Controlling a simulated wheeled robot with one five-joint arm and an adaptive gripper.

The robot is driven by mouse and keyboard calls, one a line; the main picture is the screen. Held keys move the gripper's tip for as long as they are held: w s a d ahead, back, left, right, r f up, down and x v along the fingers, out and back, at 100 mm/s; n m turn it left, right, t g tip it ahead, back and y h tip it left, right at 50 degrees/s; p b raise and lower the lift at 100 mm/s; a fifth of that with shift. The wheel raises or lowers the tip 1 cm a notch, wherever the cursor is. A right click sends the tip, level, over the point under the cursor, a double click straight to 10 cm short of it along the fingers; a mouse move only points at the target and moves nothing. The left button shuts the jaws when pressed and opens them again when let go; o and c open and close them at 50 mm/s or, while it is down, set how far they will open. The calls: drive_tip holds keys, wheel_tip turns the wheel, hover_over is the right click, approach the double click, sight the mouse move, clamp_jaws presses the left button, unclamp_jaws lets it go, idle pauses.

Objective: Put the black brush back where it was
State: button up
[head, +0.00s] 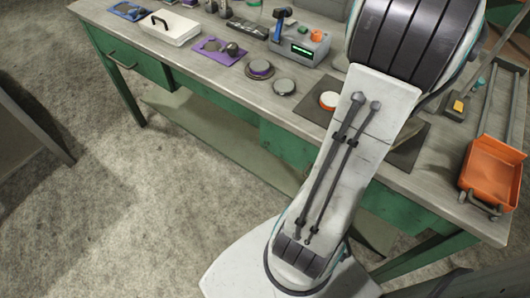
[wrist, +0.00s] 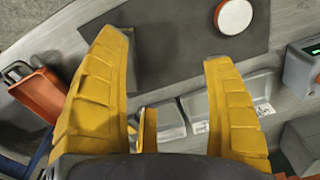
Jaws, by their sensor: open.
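My gripper (wrist: 165,70) shows in the wrist view as two yellow fingers, spread wide open above the bench. It holds nothing that I can make out. A dark mat (wrist: 200,35) lies below and beyond the fingertips; part of it also shows in the head view (head: 312,118). I cannot make out the black brush with certainty in either view. My arm hides the middle of the bench in the head view.
An orange-and-white round piece (head: 329,100) sits on the mat. An orange tray (head: 492,170) stands at the bench's right end. A grey device (head: 300,45), round discs (head: 284,87), a purple pad (head: 218,50) and a white box (head: 170,28) stand farther left. Light bins (wrist: 200,110) lie under the fingers.

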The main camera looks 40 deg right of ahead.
drive_tip(key=w+a+n+t, duration=0.1)
drive_tip(key=w+a+n, duration=0.3)
drive_tip(key=a, duration=0.4)
drive_tip(key=w+a+n, duration=0.3)
drive_tip(key=w+a, duration=0.2)
drive_tip(key=a, duration=0.4)
drive_tip(key=s+a+f+n+t, duration=0.1)
drive_tip(key=a+n, duration=0.3)
drive_tip(key=a, duration=0.4)
drive_tip(key=s+a+f+n, duration=0.3)
drive_tip(key=a+f+n, duration=0.1)
drive_tip(key=a, duration=0.4)
drive_tip(key=shift+a+f+n+t, duration=0.15)
drive_tip(key=shift+f+n+t, duration=0.05)
drive_tip(key=shift+n+t, duration=0.2)
